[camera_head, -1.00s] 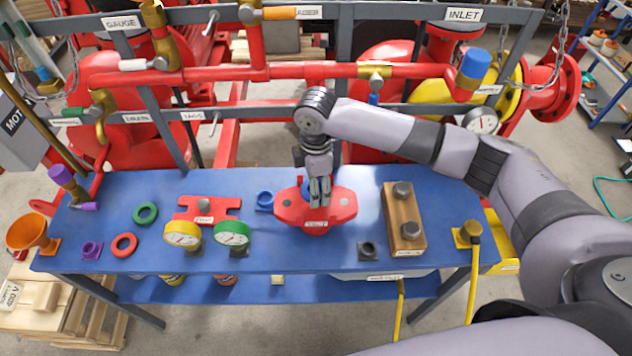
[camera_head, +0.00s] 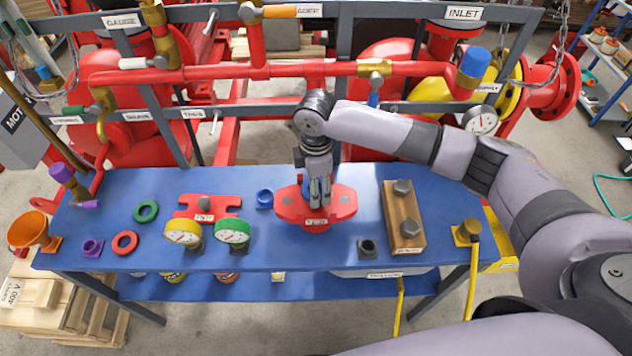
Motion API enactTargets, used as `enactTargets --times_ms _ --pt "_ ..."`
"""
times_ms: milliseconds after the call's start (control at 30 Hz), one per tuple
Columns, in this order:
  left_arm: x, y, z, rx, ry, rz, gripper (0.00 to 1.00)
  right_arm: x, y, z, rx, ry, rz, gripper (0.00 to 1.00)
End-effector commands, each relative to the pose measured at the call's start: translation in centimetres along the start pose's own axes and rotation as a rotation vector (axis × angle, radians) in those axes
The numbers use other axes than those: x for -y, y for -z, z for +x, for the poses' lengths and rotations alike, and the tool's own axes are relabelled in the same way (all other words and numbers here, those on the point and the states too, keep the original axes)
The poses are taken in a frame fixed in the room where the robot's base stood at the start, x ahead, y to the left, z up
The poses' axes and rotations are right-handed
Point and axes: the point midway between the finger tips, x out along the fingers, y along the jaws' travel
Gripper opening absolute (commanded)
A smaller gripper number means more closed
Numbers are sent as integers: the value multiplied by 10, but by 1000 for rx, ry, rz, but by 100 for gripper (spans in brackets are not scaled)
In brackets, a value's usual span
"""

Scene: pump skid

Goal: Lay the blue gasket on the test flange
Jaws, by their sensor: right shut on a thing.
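The test flange (camera_head: 345,203) is a red oval plate with a small label on its front, lying on the blue bench. My right gripper (camera_head: 319,202) points down over the middle of the flange, its fingers close together. It is shut on the blue gasket (camera_head: 306,188), of which only a blue sliver shows beside the fingers. The rest of the gasket is hidden by the gripper. I cannot tell whether the gasket touches the flange. My left gripper is not in view.
On the blue bench (camera_head: 300,255), a green ring (camera_head: 145,212) and red ring (camera_head: 125,244) lie left. Two gauges (camera_head: 182,233) stand left of the flange, near a blue fitting (camera_head: 264,199). A wooden block with bolts (camera_head: 403,222) lies right. Red pipes (camera_head: 300,71) run behind.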

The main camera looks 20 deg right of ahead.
Motion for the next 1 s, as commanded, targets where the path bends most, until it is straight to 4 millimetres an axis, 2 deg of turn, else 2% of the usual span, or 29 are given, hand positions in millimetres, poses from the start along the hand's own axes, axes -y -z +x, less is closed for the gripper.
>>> enactTargets --times_ms 1000 --pt "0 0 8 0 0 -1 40 0 0 23 -1 0 0 31"
